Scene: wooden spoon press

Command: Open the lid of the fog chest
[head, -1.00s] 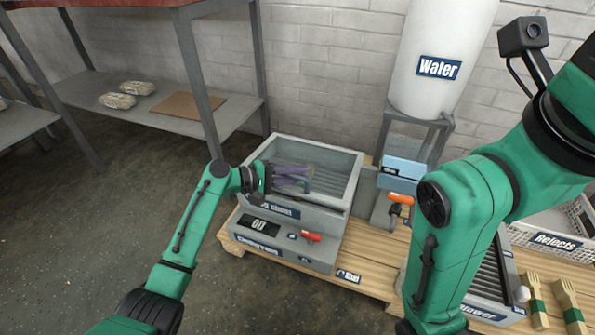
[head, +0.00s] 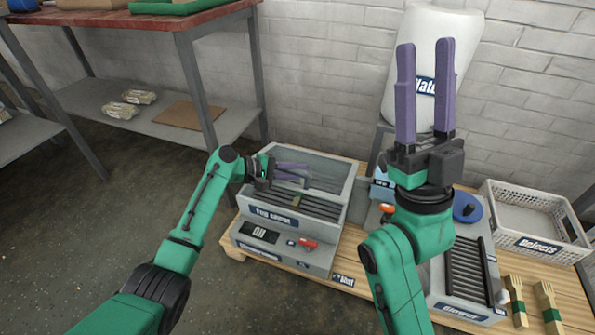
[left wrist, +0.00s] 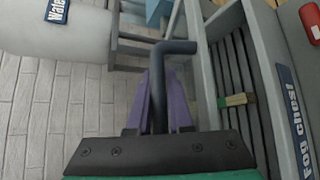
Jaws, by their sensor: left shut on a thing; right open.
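The grey fog chest (head: 270,219) stands on the pallet in the head view. My left gripper (head: 306,171) is over the chest's top. In the left wrist view its purple fingers are shut on a dark bent bar handle (left wrist: 178,47), beside the chest's grey wall. The lid's exact angle is hard to tell. My right gripper (head: 424,60) is open, empty and pointing up, in front of the water tank.
The white water tank (head: 398,85) stands behind the pallet. At right are the blower unit (head: 467,270), the white rejects crate (head: 538,222) and banded wooden bundles (head: 518,300). A shelf (head: 215,125) stands at the left. Floor in front of the pallet is clear.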

